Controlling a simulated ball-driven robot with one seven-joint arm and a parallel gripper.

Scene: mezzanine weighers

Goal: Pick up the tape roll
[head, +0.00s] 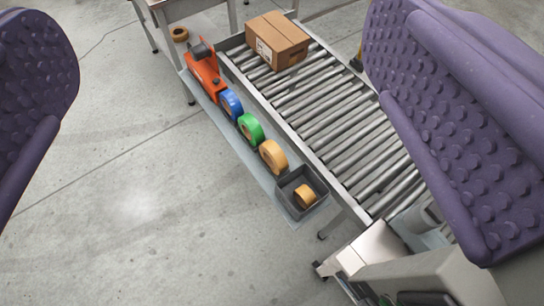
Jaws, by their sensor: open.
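Several tape rolls stand in a row on a narrow side shelf (214,112) along the conveyor: a blue roll (230,104), a green roll (250,129) and a tan roll (273,156). A smaller tan roll (305,196) sits in a dark open bin (316,177) at the shelf's near end. Another brown roll (180,34) lies at the upper left by the table. My gripper (225,100) is open, its purple studded fingers wide apart at the left and right edges. Nothing is between the fingers; the rolls appear well beyond them.
An orange tape dispenser (203,75) stands at the shelf's far end. A roller conveyor (330,108) runs beside the shelf, with a cardboard box (277,40) on its far end. Grey equipment (420,265) fills the lower right. Open concrete floor (130,210) lies left.

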